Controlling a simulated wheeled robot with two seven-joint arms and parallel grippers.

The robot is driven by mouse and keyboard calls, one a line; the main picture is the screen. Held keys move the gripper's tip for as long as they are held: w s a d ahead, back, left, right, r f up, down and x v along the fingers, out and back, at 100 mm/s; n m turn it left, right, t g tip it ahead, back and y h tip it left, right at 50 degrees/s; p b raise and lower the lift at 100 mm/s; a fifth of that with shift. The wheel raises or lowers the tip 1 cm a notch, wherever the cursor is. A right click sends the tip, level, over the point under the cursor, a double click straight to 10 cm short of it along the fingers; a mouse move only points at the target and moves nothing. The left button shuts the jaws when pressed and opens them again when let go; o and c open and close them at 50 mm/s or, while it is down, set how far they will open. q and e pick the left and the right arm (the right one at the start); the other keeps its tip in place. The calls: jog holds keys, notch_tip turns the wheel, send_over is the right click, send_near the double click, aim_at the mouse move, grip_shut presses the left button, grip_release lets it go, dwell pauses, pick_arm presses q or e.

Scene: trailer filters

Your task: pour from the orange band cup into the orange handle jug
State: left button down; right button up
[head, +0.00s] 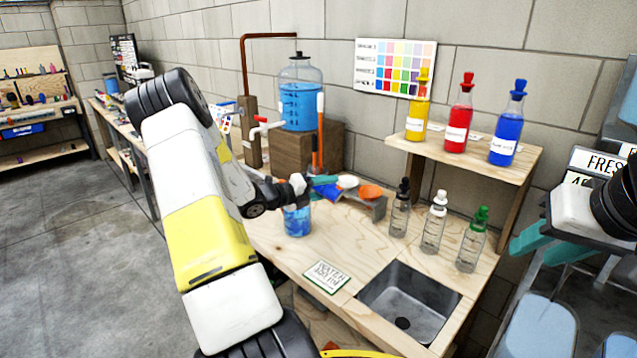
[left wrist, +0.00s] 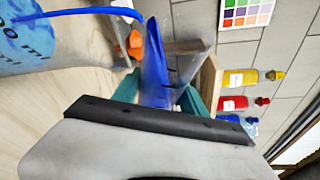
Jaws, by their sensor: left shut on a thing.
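My left gripper (head: 318,183) is shut on a blue piece (head: 327,192), which also shows between the teal fingers in the left wrist view (left wrist: 155,65). It is held tilted above the bench; its exact shape is unclear. A clear vessel with blue liquid (head: 297,221) stands on the bench just below and left of this gripper, partly hidden by it. An orange piece (head: 370,191) and a white piece (head: 347,181) sit on a small rack beside the gripper. I cannot make out an orange band or an orange handle. My right gripper (head: 547,243) is open and apart from the bench at the right.
A large jar of blue liquid (head: 300,104) stands on a wooden block behind. Several clear bottles (head: 434,225) stand right of the rack, before a shelf (head: 483,155) with yellow, red and blue bottles. A sink (head: 408,298) and a sign (head: 326,277) occupy the front.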

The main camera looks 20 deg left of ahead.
aim_at(330, 198)
pick_arm(q)
jog(key=shift+n, duration=0.3)
dwell(0.8)
jog(key=shift+w+a+r+n+t+h, duration=0.15)
jog(key=shift+a+r+n+t+h, duration=0.15)
jog(key=shift+a+r+n+h, duration=0.45)
dwell(1.9)
jog(key=f+m+y, duration=0.1)
jog(key=m, duration=0.1)
jog(key=d+f+m+g+y, duration=0.1)
jog(key=m, duration=0.1)
jog(key=shift+d+f, duration=0.15)
jog(key=shift+d, duration=0.05)
jog(key=shift+a+f+y, duration=0.1)
jog(key=shift+f+y, duration=0.05)
jog(key=shift+y, duration=0.1)
jog(key=shift+a+r+m+y, duration=0.25)
jog(key=shift+r+m+y, duration=0.15)
jog(key=shift+r+m, duration=0.55)
jog(key=shift+r+g+y, duration=0.25)
jog(key=shift+g+y, duration=0.05)
jog(key=shift+d+f+m+y, duration=1.15)
jog(key=shift+f+m+y, duration=1.2)
jog(key=shift+f, duration=2.1)
jog(key=shift+m+h, duration=0.35)
jog(key=shift+s+r, duration=0.2)
jog(key=shift+r, duration=2)
